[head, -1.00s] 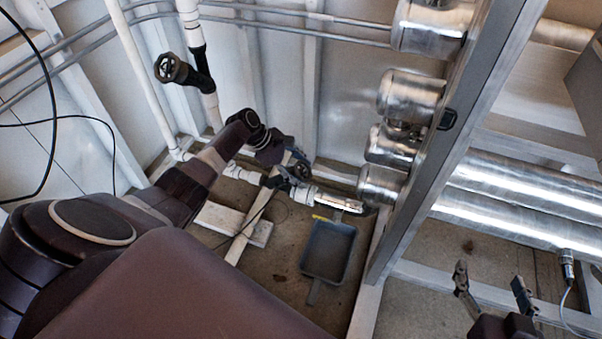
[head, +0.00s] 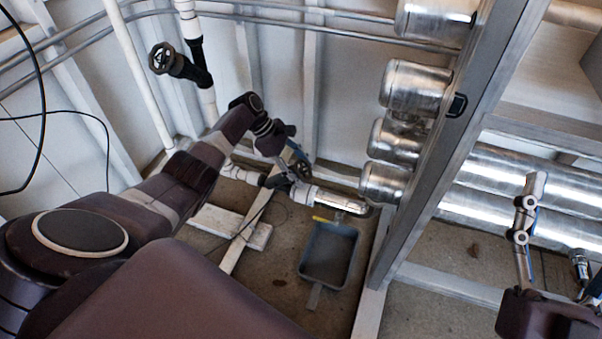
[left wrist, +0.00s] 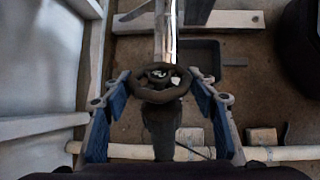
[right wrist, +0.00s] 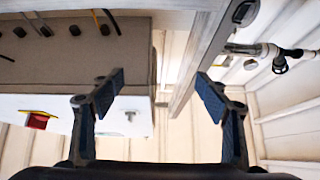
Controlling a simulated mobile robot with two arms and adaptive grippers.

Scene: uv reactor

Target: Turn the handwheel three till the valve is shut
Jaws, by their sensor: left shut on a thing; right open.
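The black handwheel (left wrist: 160,84) sits on a valve in the low pipe in the left wrist view. My left gripper (left wrist: 158,78) has a finger on each side of its rim and is shut on it. In the head view my left gripper (head: 293,172) reaches down to this low valve, and the arm and fingers hide much of the wheel. My right gripper (right wrist: 160,88) is open and empty, away from the valve. It also shows at the lower right in the head view (head: 545,235). No number is readable on the wheel.
Another black handwheel (head: 161,58) is on the upright pipe at upper left. Steel cylinders (head: 415,88) and a grey frame post (head: 440,140) stand to the right of the valve. A grey tray (head: 328,254) lies on the floor beside a white board (head: 258,236).

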